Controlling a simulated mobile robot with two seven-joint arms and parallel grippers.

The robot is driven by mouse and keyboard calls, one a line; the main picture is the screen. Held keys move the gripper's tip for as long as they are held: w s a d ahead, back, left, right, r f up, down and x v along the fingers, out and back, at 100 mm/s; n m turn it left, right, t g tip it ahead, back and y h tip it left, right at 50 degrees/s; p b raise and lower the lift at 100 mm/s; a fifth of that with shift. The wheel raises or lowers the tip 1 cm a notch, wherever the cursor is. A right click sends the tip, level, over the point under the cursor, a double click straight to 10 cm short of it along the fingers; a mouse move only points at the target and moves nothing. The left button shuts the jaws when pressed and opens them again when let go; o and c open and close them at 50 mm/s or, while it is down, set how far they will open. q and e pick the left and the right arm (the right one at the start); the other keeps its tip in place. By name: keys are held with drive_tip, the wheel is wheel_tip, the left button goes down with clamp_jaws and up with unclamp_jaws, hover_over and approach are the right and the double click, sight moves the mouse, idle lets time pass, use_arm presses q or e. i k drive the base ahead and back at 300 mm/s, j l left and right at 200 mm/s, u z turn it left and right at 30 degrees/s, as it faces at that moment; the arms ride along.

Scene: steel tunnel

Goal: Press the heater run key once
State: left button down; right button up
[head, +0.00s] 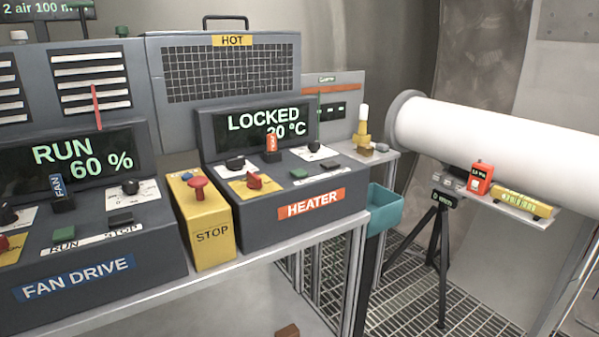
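The heater unit (287,225) stands on the bench in the middle of the head view, with an orange HEATER label. Its display (265,127) reads LOCKED and 20 °C. On its sloped panel is a small green key (299,173), matching the green key over RUN on the fan drive; its own lettering is too small to read. A dark key (321,165) sits to its right. A red selector knob (262,181) on a yellow plate, a black knob (235,163) and an orange-tagged key switch (271,155) are also on the panel. Neither gripper shows.
The fan drive (90,280) at left reads RUN 60 %. A yellow STOP box (205,235) with a red button stands between the units. A teal bin (383,208) hangs at the bench's right end. A white tube (500,140) and tripod (438,250) stand at right.

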sight(298, 173)
drive_tip(key=i+l+u, duration=0.2)
drive_tip(key=l, duration=0.2)
drive_tip(key=i+l+u, duration=0.2)
drive_tip(key=l, duration=0.2)
drive_tip(key=i+l+u, duration=0.15)
drive_tip(key=l, duration=0.25)
drive_tip(key=i+l+u, duration=0.2)
drive_tip(key=l, duration=0.25)
drive_tip(key=l+u, duration=0.2)
drive_tip(key=l, duration=0.25)
drive_tip(key=l+u, duration=0.2)
drive_tip(key=l, duration=0.3)
drive_tip(key=i, duration=0.05)
